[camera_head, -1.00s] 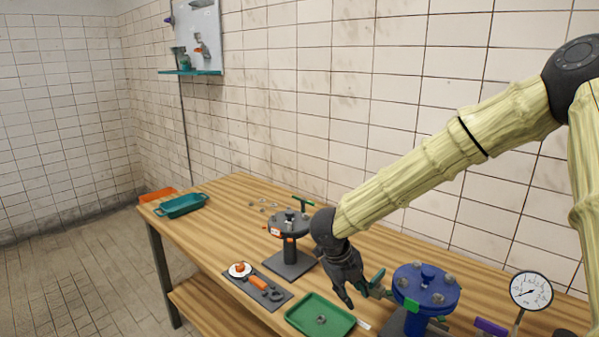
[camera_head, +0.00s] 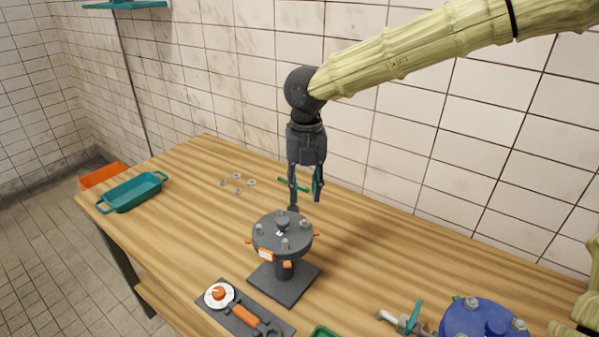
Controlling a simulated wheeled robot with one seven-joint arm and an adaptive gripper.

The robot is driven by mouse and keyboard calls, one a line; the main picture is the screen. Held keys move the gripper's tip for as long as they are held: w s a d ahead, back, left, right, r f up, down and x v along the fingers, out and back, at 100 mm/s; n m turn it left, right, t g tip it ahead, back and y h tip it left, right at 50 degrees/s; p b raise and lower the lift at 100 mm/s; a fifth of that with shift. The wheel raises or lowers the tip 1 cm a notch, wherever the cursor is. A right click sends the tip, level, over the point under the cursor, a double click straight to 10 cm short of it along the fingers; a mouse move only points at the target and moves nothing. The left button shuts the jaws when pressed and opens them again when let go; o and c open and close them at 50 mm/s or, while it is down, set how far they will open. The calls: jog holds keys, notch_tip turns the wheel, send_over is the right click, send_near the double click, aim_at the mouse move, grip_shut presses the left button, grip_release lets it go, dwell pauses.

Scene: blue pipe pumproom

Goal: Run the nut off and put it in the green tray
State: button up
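My gripper (camera_head: 304,197) points down above the back of the dark grey flange stand. Its fingers are apart, with nothing seen between them. The grey flange (camera_head: 270,243) has several nuts on studs around its top, including a left nut (camera_head: 260,229), a front nut (camera_head: 284,243) and a right nut (camera_head: 304,223). Which one is the task's nut cannot be told. Only the back edge of the green tray (camera_head: 322,331) shows at the bottom; its inside is out of view.
A teal tray (camera_head: 132,191) and orange bin (camera_head: 102,175) are far left. A blue flange (camera_head: 482,320) stands lower right.

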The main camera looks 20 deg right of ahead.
aim_at(305, 220)
jog(key=s+f+p, duration=0.1)
jog(key=s+f, duration=0.1)
jog(key=shift+s+f, duration=0.25)
jog(key=shift+s, duration=0.15)
jog(key=w+f, duration=0.2)
jog(key=f, duration=0.1)
jog(key=w+f, duration=0.1)
jog(key=f, duration=0.1)
jog(key=shift+w+f+p, duration=0.1)
jog(key=shift+w+p, duration=0.1)
jog(key=shift+p, duration=0.1)
jog(key=shift+f, duration=0.25)
jog(key=shift+s, duration=0.75)
jog(key=shift+s+r, duration=0.15)
jog(key=shift+s, duration=0.15)
jog(key=shift+w+f, duration=0.35)
jog(key=shift+w, duration=0.15)
jog(key=shift+w+f, duration=0.15)
jog(key=shift+w, duration=0.05)
jog(key=shift+c, duration=1)
jog(key=shift+s, duration=0.2)
grip_shut()
jog(key=shift+r+p, duration=0.25)
jog(key=shift+p, duration=0.05)
